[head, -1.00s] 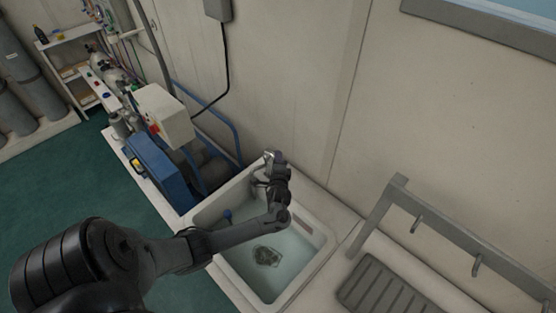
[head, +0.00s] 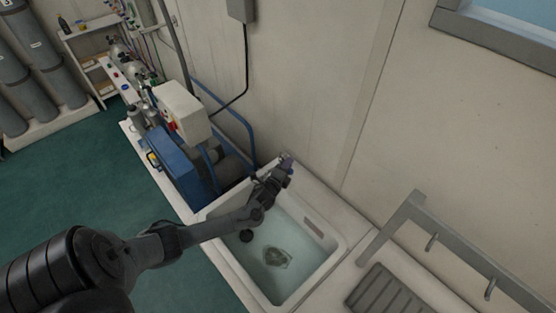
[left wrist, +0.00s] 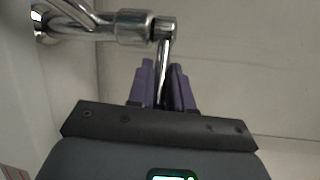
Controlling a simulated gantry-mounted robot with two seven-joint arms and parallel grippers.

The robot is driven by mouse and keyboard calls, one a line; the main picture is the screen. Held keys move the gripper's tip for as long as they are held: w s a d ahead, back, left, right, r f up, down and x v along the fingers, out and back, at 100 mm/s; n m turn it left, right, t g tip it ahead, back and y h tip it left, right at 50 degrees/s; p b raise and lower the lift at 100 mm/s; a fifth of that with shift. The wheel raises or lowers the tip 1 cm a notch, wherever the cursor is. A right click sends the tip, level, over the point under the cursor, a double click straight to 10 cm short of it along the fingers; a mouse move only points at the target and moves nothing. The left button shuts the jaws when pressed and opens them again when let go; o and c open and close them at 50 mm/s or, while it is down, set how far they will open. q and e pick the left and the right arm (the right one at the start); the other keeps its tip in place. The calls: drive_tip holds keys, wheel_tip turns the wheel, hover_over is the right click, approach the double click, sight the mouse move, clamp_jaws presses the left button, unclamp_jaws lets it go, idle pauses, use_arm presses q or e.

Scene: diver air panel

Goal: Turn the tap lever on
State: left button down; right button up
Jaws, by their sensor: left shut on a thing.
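The chrome tap (left wrist: 95,25) shows close up at the top left of the left wrist view. Its thin lever (left wrist: 164,62) hangs from the end of the tap body, between my purple fingers. My left gripper (left wrist: 163,85) is shut on the lever. In the head view, my left gripper (head: 286,163) is at the back edge of the sink (head: 327,262), and it and my wrist hide most of the tap. My right gripper is not in view.
The sink basin holds a greyish object (head: 277,257) on its bottom. A blue machine (head: 176,165) stands left of the sink. A ribbed grey mat (head: 385,290) and a rack with hooks (head: 465,255) are at the right. The wall is close behind the tap.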

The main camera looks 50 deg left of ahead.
use_arm(q)
drive_tip(key=shift+s+a+m+g+h+b, duration=0.1)
drive_tip(key=shift+s+a+m+h+b, duration=0.5)
drive_tip(key=shift+m+h+b, duration=1.65)
drive_tip(key=shift+s+a+m+g+h+b, duration=0.1)
drive_tip(key=shift+s+a+m+h+b, duration=0.5)
drive_tip(key=shift+m+h+b, duration=1.7)
drive_tip(key=shift+s+a+m+g+h+b, duration=0.1)
drive_tip(key=shift+s+a+m+h+b, duration=0.9)
drive_tip(key=shift+h, duration=2.15)
drive_tip(key=shift+w+d+r+b, duration=0.1)
drive_tip(key=shift+w+d+b, duration=0.35)
drive_tip(key=shift+b, duration=0.15)
drive_tip(key=c, duration=1.3)
unclamp_jaws()
drive_tip(key=shift+c, duration=0.2)
drive_tip(key=shift+o, duration=1)
drive_tip(key=shift+s, duration=0.15)
drive_tip(key=shift+a, duration=0.15)
drive_tip(key=p+v, duration=0.2)
drive_tip(key=v, duration=0.8)
drive_tip(key=shift+s, duration=0.3)
